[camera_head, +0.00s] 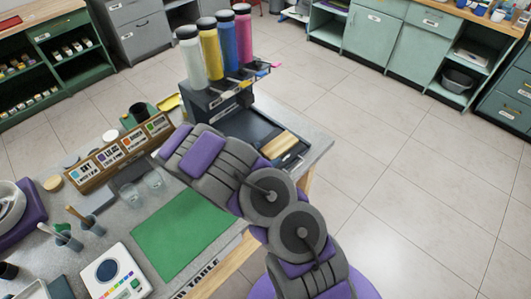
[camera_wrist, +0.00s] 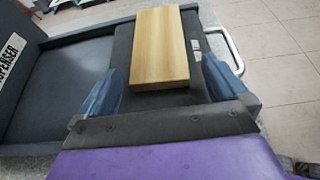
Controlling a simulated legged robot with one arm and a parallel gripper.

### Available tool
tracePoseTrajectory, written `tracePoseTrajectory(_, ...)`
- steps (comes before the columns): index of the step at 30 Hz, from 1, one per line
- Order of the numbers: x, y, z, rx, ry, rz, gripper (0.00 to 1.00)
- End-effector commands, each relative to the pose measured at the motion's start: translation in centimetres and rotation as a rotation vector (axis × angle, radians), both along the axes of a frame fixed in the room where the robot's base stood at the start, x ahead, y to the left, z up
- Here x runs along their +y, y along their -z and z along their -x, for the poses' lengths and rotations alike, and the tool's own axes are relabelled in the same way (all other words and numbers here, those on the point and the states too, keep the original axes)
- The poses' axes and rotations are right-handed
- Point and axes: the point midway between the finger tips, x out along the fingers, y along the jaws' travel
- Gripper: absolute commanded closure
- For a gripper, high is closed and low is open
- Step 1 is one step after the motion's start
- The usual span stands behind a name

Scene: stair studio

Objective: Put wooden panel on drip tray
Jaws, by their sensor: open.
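The wooden panel (camera_head: 279,145) is a light tan block at the right end of the dark drip tray (camera_head: 248,122), below the bottle stand. In the wrist view the panel (camera_wrist: 160,45) appears to lie flat over a dark surface by the tray's handled end; its underside is hidden. The tray's dark basin (camera_wrist: 60,80) shows to the left. My gripper (camera_wrist: 160,88) is open, its blue fingers apart on either side of the panel's near end. Contact between fingers and panel cannot be told. In the head view my arm hides much of the gripper.
Several coloured bottles (camera_head: 216,45) stand on a dark dispenser (camera_head: 215,98) behind the tray. A green mat (camera_head: 180,235), two clear cups and a labelled wooden rack (camera_head: 120,150) are on the left of the table. Open tiled floor (camera_head: 400,160) lies to the right.

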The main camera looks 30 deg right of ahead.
Motion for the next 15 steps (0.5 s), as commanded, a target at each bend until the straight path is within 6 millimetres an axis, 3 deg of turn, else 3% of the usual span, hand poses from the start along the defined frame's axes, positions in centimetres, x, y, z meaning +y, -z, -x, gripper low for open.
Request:
tracePoseTrajectory(1, 1.5, -0.7, 0.2, -0.002, -0.009, 0.004, 0.0)
tracePoseTrajectory(6, 5.4, -2.1, 1.2, -0.002, -0.01, 0.01, 0.0)
tracePoseTrajectory(10, 7.1, -2.9, 2.0, -0.002, -0.008, 0.007, 0.0)
tracePoseTrajectory(15, 7.7, -3.4, 2.6, -0.001, -0.004, 0.0, 0.0)
